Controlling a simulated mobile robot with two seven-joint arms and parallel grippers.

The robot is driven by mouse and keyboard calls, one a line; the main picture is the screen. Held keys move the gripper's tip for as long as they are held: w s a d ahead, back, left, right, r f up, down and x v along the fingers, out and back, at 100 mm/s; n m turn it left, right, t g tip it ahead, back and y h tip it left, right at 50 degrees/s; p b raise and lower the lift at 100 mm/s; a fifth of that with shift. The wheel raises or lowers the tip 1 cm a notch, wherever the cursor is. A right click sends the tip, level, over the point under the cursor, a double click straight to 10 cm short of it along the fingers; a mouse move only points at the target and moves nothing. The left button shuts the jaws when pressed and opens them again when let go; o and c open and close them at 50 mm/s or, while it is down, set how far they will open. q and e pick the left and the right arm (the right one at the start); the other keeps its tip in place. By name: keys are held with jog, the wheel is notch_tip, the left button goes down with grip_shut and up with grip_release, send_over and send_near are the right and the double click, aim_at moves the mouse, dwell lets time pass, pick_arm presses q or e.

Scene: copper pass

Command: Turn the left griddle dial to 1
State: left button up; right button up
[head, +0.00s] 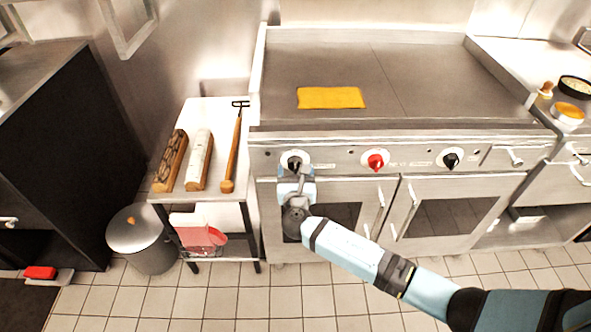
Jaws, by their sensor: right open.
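The griddle (430,75) has a front panel with a row of dials. The left griddle dial (295,159) is black on a round white plate, at the panel's left end. My right gripper (296,172) is at this dial, just below and in front of it, and is open. The gripper partly covers the dial, so its setting cannot be read and contact cannot be told. A red dial (375,161) sits in the middle and another black dial (450,159) to the right. My left gripper is not in view.
A yellow cloth (331,98) lies on the griddle plate. A side table (213,115) at the left holds two boxy long items and a long-handled tool (234,150). A lidded pot (143,238) stands on the floor. Oven doors with handles (408,210) are below the panel.

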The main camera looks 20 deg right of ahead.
jog(key=shift+w+d, duration=0.2)
jog(key=shift+w, duration=0.4)
jog(key=c, duration=0.9)
jog(key=shift+c, duration=0.2)
